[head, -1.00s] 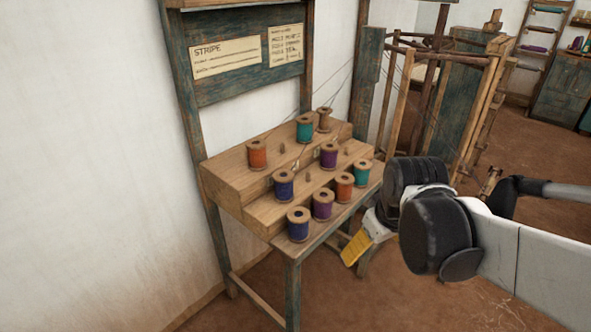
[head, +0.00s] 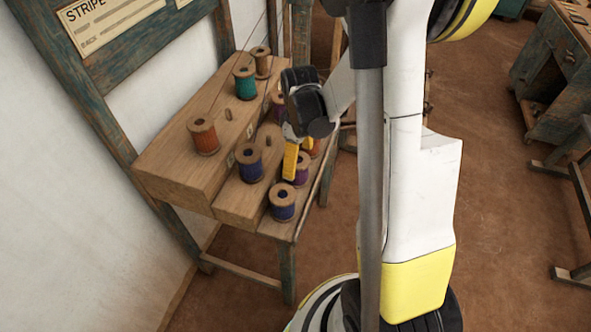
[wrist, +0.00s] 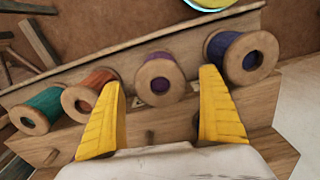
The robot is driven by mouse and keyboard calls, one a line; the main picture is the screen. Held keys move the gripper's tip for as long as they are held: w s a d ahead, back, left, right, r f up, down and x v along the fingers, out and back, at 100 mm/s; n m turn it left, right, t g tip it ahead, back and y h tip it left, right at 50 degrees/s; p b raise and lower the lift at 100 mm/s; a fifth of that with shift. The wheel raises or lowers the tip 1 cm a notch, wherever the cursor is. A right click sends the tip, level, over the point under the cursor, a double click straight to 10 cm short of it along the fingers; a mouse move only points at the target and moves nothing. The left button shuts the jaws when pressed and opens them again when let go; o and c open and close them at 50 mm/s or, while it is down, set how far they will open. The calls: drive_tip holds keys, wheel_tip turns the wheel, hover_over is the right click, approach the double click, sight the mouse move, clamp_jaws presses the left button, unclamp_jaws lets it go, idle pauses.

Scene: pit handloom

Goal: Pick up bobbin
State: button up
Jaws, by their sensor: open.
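Wooden bobbins of coloured thread stand on a stepped wooden rack. In the head view the lowest row shows a blue bobbin (head: 283,203), a purple bobbin (head: 301,172) and part of an orange one (head: 315,147); my arm hides some bobbins there. My gripper (head: 289,176) is over this row, its yellow fingers pointing down. In the wrist view the open, empty fingers (wrist: 161,78) straddle the line of the purple bobbin (wrist: 160,84). The orange bobbin (wrist: 90,92) is beside the left finger, the blue one (wrist: 240,58) beside the right. Contact cannot be told.
Higher steps of the rack (head: 170,165) hold another blue bobbin (head: 250,164), an orange one (head: 204,137), a teal one (head: 245,84) and a brown one (head: 262,63). A teal bobbin (wrist: 41,112) is at the wrist view's left. A wall stands behind; brown floor is open at right.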

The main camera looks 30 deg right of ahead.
wheel_tip(320, 180, down, 6)
drive_tip(key=b, duration=0.2)
drive_tip(key=shift+r+b, duration=0.15)
drive_tip(key=shift+b, duration=0.25)
drive_tip(key=shift+r, duration=0.1)
drive_tip(key=c, duration=1.3)
